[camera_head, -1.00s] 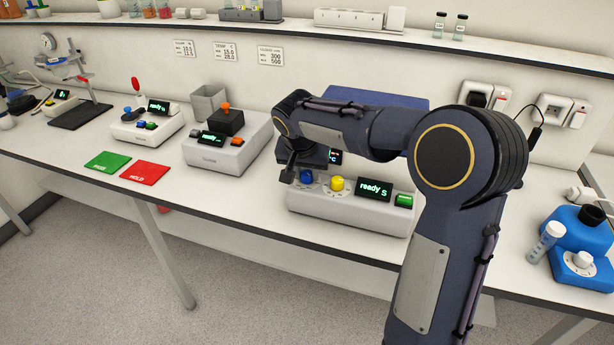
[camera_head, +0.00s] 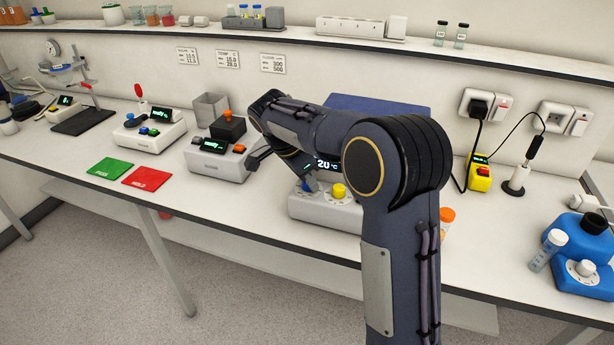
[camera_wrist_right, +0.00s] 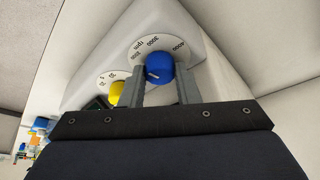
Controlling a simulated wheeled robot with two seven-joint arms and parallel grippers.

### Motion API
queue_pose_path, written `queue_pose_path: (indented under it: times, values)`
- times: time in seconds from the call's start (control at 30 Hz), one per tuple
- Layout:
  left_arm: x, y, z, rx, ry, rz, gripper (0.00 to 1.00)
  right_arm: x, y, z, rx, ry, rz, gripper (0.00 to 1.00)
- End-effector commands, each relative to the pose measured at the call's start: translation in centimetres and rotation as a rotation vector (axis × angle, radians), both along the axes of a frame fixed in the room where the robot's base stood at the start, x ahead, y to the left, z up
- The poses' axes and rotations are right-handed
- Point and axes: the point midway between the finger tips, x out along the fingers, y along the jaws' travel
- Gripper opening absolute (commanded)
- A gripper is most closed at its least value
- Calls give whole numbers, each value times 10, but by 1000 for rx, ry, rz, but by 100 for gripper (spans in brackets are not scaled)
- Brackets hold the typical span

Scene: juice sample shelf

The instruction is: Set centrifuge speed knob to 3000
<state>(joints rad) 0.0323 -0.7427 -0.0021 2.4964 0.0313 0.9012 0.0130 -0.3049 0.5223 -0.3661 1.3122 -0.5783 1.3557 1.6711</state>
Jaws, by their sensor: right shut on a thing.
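The centrifuge (camera_head: 325,213) is a pale grey unit with a dark blue lid, partly hidden behind my right arm. Its blue speed knob (camera_wrist_right: 158,68) sits on a white dial with printed numbers, including 2000, 3000 and 4000, and "rpm". A short white mark shows on the knob's face; I cannot tell exactly which number it points at. My right gripper (camera_wrist_right: 160,90) is shut on the blue knob, one finger on each side. In the head view the right gripper (camera_head: 308,181) reaches down at the knob. A yellow knob (camera_head: 339,191) is beside it. My left gripper is not in view.
A grey device with an orange knob (camera_head: 228,114) stands to the left of the centrifuge. Green (camera_head: 111,168) and red (camera_head: 146,177) mats lie at the bench front. A blue device (camera_head: 584,254) is at the right. A yellow-and-black timer (camera_head: 480,173) stands behind my arm.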

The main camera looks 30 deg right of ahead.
Motion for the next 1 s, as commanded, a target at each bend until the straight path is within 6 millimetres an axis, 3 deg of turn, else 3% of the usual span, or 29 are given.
queue_pose_path:
  times: [0.67,0.7,0.73,1.0]
  values:
    - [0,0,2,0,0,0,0,1,0,1,1,-2,-61,6]
    - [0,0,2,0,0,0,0,1,0,1,1,-2,-61,32]
    - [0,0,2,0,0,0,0,1,0,1,1,-2,-61,36]
    - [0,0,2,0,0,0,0,1,0,1,1,-1,-60,38]
